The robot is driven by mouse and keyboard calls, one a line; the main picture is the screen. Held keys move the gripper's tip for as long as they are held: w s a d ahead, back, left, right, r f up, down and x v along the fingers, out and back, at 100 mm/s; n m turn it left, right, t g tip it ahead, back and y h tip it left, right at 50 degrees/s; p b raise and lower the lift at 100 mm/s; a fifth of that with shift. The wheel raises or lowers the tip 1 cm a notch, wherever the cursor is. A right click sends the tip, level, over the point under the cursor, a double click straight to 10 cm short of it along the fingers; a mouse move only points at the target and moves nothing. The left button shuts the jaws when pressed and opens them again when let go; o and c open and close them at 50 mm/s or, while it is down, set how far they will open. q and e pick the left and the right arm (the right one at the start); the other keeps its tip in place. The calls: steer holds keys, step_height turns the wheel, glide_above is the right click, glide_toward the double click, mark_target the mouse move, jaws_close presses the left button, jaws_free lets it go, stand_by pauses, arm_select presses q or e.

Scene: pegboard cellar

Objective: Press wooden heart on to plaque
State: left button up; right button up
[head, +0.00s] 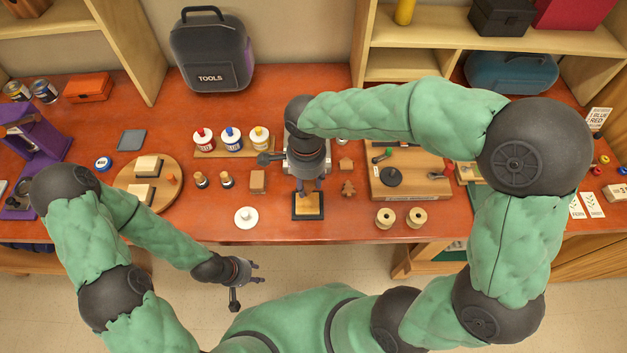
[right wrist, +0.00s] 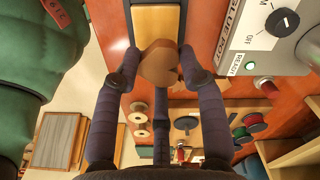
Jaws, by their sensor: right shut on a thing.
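The plaque (head: 308,208), a pale wooden face on a dark base, lies near the table's front edge in the middle. My right gripper (head: 310,190) points down over its back part. In the right wrist view, my right gripper (right wrist: 158,75) is shut on the wooden heart (right wrist: 158,63), a tan block between both fingertips. The plaque (right wrist: 157,18) shows just beyond the heart; I cannot tell whether they touch. The heart is hidden in the head view. My left gripper (head: 256,274) is open and empty, in front of the table edge.
A grey glue machine (right wrist: 275,35) with a knob and green light stands near the right gripper. A white round piece (head: 246,217) sits left of the plaque, two spools (head: 400,217) to the right. A tool board (head: 410,175) and a round wooden board (head: 148,182) flank the middle.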

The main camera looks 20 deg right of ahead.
mark_target(308, 201)
steer(key=shift+s+f, duration=0.15)
steer(key=shift+f, duration=0.25)
steer(key=shift+f+b, duration=2.3)
steer(key=shift+f, duration=0.45)
steer(key=shift+f+b, duration=0.65)
stand_by(1.3)
steer(key=o, duration=0.8)
steer(key=o, duration=0.4)
steer(key=shift+o, duration=0.2)
steer(key=shift+r, duration=0.1)
